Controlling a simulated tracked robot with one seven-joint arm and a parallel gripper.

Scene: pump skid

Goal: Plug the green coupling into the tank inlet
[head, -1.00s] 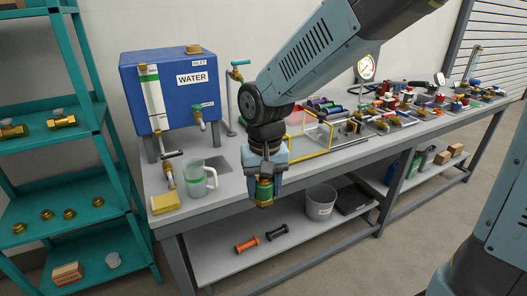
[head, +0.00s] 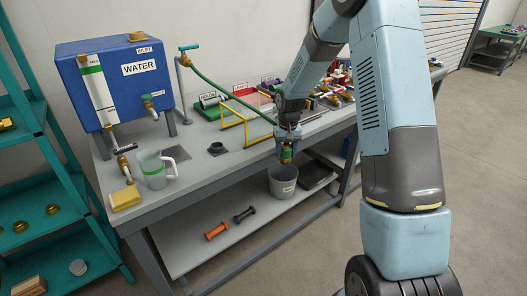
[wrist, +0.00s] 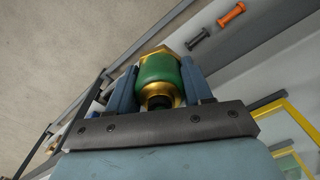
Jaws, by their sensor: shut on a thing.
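My gripper (head: 287,148) is shut on the green coupling (head: 286,155), a green sleeve with brass ends, in the air near the front edge of the bench. In the wrist view the coupling (wrist: 158,70) sits between the two blue fingers of my gripper (wrist: 160,78). A green hose (head: 225,93) runs from the standpipe tap (head: 188,48) to my gripper. The blue water tank (head: 125,85) stands at the back left, well away from the coupling. Its brass inlet (head: 144,39) is on top, by the INLET label.
A clear jug (head: 152,170), a yellow sponge (head: 125,198) and a dark round fitting (head: 216,149) stand on the bench. A yellow frame (head: 247,131) is just left of my gripper. A grey bucket (head: 283,181) is on the lower shelf. Teal shelving (head: 70,190) stands at left.

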